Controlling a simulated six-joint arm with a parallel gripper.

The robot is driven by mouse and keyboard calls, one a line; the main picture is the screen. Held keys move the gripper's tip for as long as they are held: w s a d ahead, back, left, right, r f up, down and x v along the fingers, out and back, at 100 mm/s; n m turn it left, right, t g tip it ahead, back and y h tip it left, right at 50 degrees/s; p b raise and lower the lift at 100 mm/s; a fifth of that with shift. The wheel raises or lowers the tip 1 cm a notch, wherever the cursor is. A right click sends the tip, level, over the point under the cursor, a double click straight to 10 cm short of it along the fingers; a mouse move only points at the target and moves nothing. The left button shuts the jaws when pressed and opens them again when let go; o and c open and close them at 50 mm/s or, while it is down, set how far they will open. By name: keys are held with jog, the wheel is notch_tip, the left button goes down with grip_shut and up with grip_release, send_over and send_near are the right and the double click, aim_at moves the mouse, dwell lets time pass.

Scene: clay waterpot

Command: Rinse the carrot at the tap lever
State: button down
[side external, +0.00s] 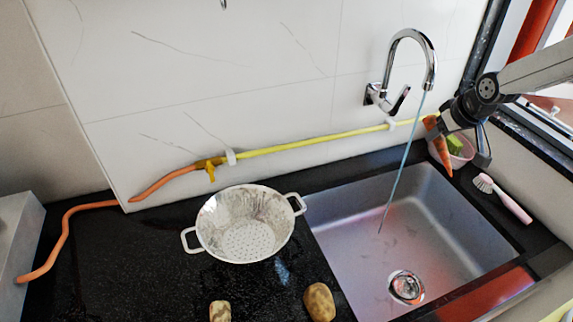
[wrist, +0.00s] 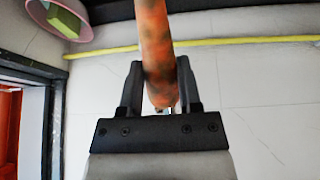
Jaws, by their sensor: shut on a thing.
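The carrot (side external: 440,150) is orange with dark dirty patches and hangs tilted above the sink's back right corner. My gripper (wrist: 159,85) is shut on the carrot, which sits between the two fingers in the wrist view (wrist: 154,45). In the side view my gripper (side external: 452,122) is right of the tap (side external: 429,60). The tap lever (side external: 400,99) is on the chrome wall tap. A thin blue water stream (side external: 402,165) runs from the spout into the sink (side external: 350,215). The carrot is apart from the stream, to its right.
A pink bowl (side external: 466,152) with a green sponge (side external: 455,144) stands behind the carrot. A pink brush (side external: 505,198) lies right of the sink. A white colander (side external: 207,246) and two potatoes (side external: 319,302) are on the black counter. A yellow pipe (side external: 310,140) runs along the wall.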

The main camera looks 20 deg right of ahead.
aim_at(444, 147)
jog(key=shift+w+d+f, duration=0.1)
jog(key=shift+w+f, duration=0.1)
jog(key=shift+w, duration=0.65)
jog(key=shift+w+f, duration=0.15)
jog(key=shift+w, duration=0.65)
jog(key=shift+w+d+f, duration=0.1)
jog(key=shift+w+f, duration=0.1)
jog(key=shift+w, duration=0.65)
jog(key=shift+d, duration=0.55)
jog(key=shift+a, duration=0.6)
jog(key=shift+s+a, duration=0.15)
jog(key=shift+s, duration=1.85)
jog(key=shift+s+a, duration=0.1)
jog(key=shift+s, duration=1.9)
jog(key=shift+r, duration=0.1)
jog(key=s+r, duration=0.4)
jog(key=s, duration=0.1)
jog(key=shift+a, duration=0.2)
